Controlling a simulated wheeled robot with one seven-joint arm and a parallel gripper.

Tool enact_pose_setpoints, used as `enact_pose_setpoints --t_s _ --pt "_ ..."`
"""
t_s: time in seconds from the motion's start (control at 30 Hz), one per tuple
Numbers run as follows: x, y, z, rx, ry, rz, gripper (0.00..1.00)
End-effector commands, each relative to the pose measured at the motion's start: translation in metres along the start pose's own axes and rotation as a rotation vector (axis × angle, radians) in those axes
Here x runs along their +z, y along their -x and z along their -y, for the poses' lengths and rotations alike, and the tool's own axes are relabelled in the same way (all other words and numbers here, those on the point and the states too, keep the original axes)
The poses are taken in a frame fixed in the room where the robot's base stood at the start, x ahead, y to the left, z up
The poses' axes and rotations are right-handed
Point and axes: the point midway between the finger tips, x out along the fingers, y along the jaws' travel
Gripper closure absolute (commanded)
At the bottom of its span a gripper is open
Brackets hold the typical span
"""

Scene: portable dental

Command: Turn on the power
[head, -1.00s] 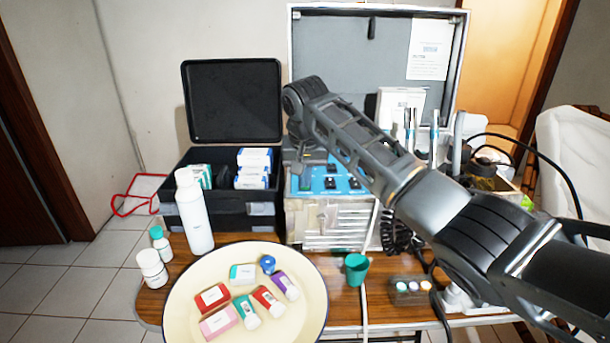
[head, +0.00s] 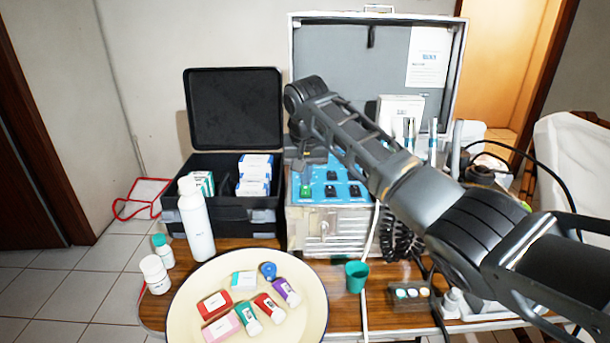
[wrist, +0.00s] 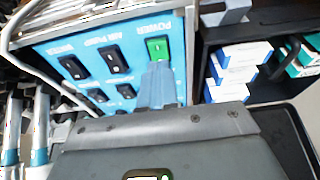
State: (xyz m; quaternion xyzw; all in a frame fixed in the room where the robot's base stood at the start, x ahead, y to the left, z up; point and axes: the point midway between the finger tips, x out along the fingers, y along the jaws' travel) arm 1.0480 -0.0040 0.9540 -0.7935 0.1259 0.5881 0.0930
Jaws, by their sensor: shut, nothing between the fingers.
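The blue control panel (head: 325,190) sits in the open silver case in the head view. Its green POWER switch (head: 305,191) shows just below my gripper (head: 306,172). In the wrist view, the green switch (wrist: 157,48) lies under the upside-down word POWER, at the panel's right side. The shut, empty fingertips (wrist: 159,68) of my gripper are right at the switch's near edge. I cannot tell whether they touch it. Black rocker switches, including the AIR PUMP one (wrist: 112,58) and the WATER one (wrist: 73,67), stand beside it.
A black case (head: 222,220) with boxes stands left of the panel. Handpieces (head: 433,140) stand upright to the right, partly behind my arm. A cream tray (head: 190,290) with small items and a green cup (head: 357,275) are in front on the table.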

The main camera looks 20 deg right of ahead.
Motion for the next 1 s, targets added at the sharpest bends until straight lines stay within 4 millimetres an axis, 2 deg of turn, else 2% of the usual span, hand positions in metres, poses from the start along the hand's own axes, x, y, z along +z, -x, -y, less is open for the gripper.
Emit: enact_pose_setpoints --t_s 0.03,0.2,0.27,0.5,0.6,0.8,1.0 --pt "-0.004 0.012 0.000 -0.001 0.000 0.001 1.00" --pt "-0.012 0.033 -0.003 -0.001 0.001 0.001 1.00" --pt "-0.007 0.039 -0.002 -0.003 0.003 -0.002 1.00" --pt "0.004 0.088 -0.002 -0.003 0.001 -0.003 1.00" --pt "0.007 0.103 -0.002 -0.002 0.001 -0.002 1.00" --pt "0.011 0.120 -0.003 0.000 0.001 0.000 1.00" --pt "0.011 0.123 -0.003 0.000 0.000 0.001 1.00"
